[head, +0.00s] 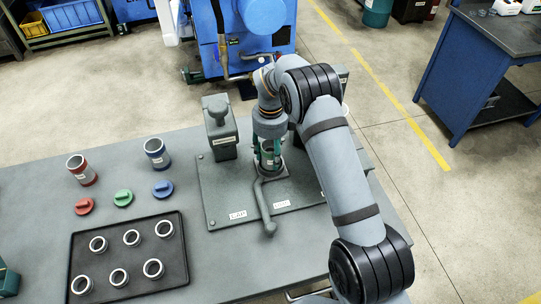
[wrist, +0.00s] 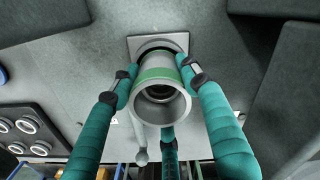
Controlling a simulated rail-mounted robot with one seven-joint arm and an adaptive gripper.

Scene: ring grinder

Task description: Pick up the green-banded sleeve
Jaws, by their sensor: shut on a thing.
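The green-banded sleeve (wrist: 158,80) is a grey metal tube with a green band, open end facing the wrist camera. The teal fingers of my gripper (wrist: 160,90) close around it from several sides and touch its wall. Behind the sleeve is a pale square plate with a dark round opening (wrist: 158,42); I cannot tell whether the sleeve's far end is still in it. In the head view my gripper (head: 268,158) points down over the fixture on the grey base plate (head: 222,190), with the sleeve mostly hidden between the fingers.
A lever (head: 265,210) sticks out in front of the fixture, and a grey post (head: 219,130) stands left of it. Red-banded (head: 82,170) and blue-banded (head: 157,154) sleeves stand at left, behind coloured caps (head: 123,197). A black tray (head: 100,265) holds several pale rings.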

